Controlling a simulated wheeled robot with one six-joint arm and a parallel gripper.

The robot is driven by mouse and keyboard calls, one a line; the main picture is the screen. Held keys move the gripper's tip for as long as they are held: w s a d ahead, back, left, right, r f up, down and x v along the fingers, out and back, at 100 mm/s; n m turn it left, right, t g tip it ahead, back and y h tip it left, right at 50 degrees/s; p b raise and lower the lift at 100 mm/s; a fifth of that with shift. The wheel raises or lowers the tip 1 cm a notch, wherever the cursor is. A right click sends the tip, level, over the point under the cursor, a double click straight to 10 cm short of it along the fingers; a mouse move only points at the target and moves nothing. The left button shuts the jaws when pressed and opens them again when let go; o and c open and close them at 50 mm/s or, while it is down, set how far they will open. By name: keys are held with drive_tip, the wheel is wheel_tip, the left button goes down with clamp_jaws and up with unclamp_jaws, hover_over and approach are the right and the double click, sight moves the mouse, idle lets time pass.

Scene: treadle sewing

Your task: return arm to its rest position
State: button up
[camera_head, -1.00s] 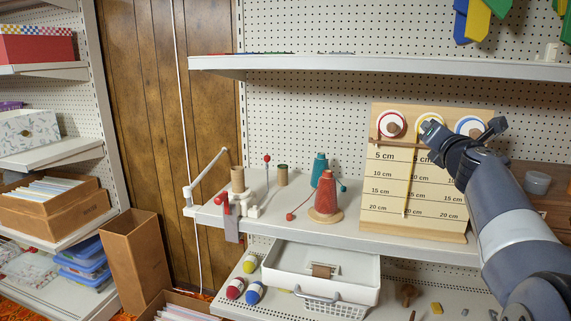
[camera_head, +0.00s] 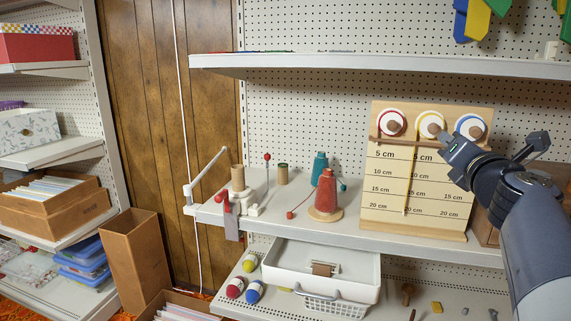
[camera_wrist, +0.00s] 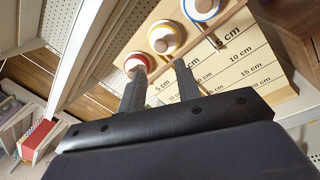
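My arm is at the right in the head view, and my gripper (camera_head: 438,133) is in front of the upper right of the wooden measuring board (camera_head: 434,223). In the wrist view my gripper (camera_wrist: 160,68) has its two fingers apart, with nothing seen between them. The board carries a red-rimmed spool (camera_head: 391,123), a yellow-rimmed spool (camera_head: 431,118) and a blue-rimmed spool (camera_head: 469,121). A yellow ribbon (camera_head: 406,185) hangs down the board to about the 20 cm mark. In the wrist view the spools lie just beyond the fingertips; contact cannot be told.
The board stands on a white shelf (camera_head: 375,240). Left of it are a red thread cone (camera_head: 326,192), a teal cone (camera_head: 320,165) and a clamp-like fixture (camera_head: 240,190). An upper shelf (camera_head: 400,67) runs above. A white tray (camera_head: 325,285) sits below.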

sight(434, 129)
drive_tip(key=w, duration=0.3)
drive_tip(key=w+d, duration=0.1)
drive_tip(key=w, duration=0.6)
drive_tip(key=shift+w+d+r+p, duration=0.15)
drive_tip(key=shift+w+p, duration=0.2)
drive_tip(key=n+g, duration=0.1)
drive_tip(key=n, duration=0.4)
drive_tip(key=shift+r, duration=0.1)
drive_tip(key=n, duration=0.5)
drive_tip(key=shift+n+g, duration=0.4)
drive_tip(key=n+b, duration=0.1)
drive_tip(key=n, duration=0.1)
drive_tip(key=shift+n+h, duration=0.3)
drive_tip(key=shift+n, duration=0.1)
drive_tip(key=n+g+b, duration=0.1)
drive_tip(key=n+b, duration=0.1)
drive_tip(key=n, duration=0.1)
drive_tip(key=shift+h+b, duration=0.3)
drive_tip(key=shift+n+h+b, duration=0.3)
drive_tip(key=shift+n+b, duration=0.55)
drive_tip(key=shift+n, duration=0.35)
drive_tip(key=shift+r+n+b, duration=0.15)
drive_tip(key=shift+n+b, duration=0.2)
drive_tip(key=shift+n, duration=0.35)
